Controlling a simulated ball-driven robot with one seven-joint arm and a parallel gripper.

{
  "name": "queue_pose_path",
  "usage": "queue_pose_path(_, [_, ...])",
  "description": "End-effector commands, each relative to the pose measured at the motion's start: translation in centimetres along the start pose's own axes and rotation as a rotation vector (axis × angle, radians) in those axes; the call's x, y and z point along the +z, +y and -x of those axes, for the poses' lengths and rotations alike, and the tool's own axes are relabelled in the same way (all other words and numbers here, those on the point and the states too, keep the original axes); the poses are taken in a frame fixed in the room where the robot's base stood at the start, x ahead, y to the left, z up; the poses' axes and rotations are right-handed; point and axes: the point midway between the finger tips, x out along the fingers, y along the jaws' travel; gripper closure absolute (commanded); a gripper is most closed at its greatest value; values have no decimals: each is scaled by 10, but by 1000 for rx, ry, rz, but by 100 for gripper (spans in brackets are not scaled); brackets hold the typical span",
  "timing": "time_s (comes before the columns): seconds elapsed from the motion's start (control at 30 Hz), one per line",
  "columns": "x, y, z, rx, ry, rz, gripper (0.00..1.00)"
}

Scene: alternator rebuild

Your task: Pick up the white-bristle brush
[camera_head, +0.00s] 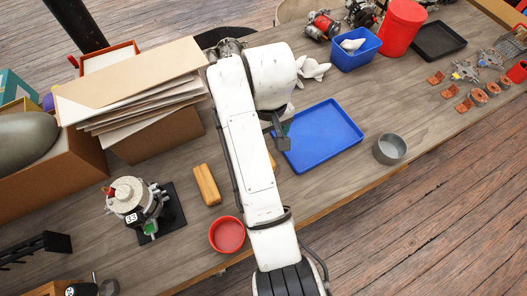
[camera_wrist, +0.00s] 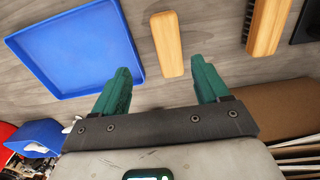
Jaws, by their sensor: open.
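A pale wooden brush-like block (camera_wrist: 167,44) lies on the table beside the blue tray in the wrist view. Its bristles are not visible, so I cannot tell their colour. A small wood-coloured edge (camera_head: 272,161) shows beside my arm in the head view. A second wooden-backed brush (camera_wrist: 268,26) has dark bristles along one side; it appears left of my arm in the head view (camera_head: 207,185). My gripper (camera_wrist: 160,67) has two green fingers, apart and empty. In the wrist view the first block appears between their tips. My arm hides much of this area in the head view.
A blue tray (camera_head: 322,136) lies beside the block. A red bowl (camera_head: 227,235), a grey cup (camera_head: 390,149) and an alternator (camera_head: 134,203) on a black plate stand around. Cardboard boxes (camera_head: 160,140) with stacked sheets rise at the left. Bare tabletop lies around the grey cup.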

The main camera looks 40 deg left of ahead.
Motion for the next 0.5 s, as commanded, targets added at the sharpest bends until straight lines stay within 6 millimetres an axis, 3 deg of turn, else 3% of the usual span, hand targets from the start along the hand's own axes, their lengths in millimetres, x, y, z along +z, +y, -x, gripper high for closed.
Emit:
queue_pose_path(0.1, [-9,-10,1,1,-8,26,26])
queue_pose_path(0.5, [-9,-10,-46,1,-8,27,26])
